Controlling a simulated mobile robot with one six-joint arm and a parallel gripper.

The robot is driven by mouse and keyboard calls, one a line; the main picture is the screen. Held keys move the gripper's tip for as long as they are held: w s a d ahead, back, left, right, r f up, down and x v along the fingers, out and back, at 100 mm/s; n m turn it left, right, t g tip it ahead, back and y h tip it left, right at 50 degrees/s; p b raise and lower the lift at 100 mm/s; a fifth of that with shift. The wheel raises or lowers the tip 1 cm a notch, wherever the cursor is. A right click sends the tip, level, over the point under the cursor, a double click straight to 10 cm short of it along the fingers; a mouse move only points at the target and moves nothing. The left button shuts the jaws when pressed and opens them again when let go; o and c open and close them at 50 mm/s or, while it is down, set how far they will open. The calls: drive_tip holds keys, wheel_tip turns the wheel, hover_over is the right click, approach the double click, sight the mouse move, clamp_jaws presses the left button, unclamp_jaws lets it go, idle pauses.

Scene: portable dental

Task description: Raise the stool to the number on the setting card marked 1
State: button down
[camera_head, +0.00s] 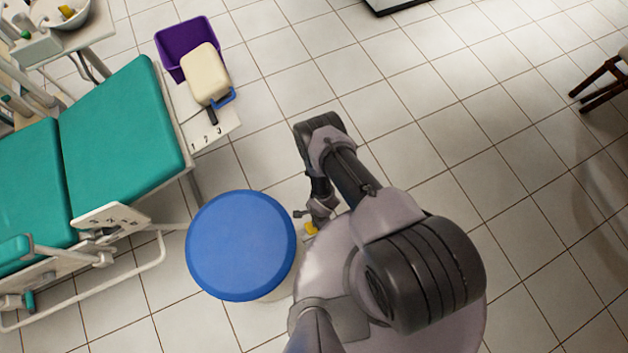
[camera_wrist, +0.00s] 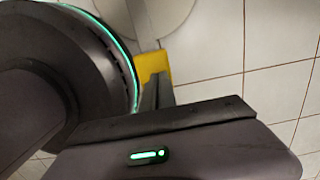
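The stool has a round blue seat (camera_head: 240,245) and stands on the floor left of my arm in the head view. A small yellow piece (camera_head: 311,228) shows at its right side; a yellow piece (camera_wrist: 153,67) also shows in the wrist view, close beyond my gripper. My gripper (camera_head: 308,213) is just above the yellow piece; touching or apart is unclear, and its fingers are too small or hidden to judge. A white panel (camera_head: 222,128) bears small marks resembling 1, 2, 3. Another white panel (camera_head: 112,215) on the chair's side has marks I cannot read surely.
A teal dental chair (camera_head: 122,135) with a white frame stands left of the stool. A purple bin (camera_head: 172,45) and a cream container with a blue handle (camera_head: 206,75) are behind it. A dark wooden seat (camera_head: 602,88) is far right. Tiled floor between is clear.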

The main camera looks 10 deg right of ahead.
wheel_tip(320, 180, up, 12)
drive_tip(key=d+p, duration=0.2)
drive_tip(key=p, duration=0.3)
drive_tip(key=shift+w+r, duration=0.25)
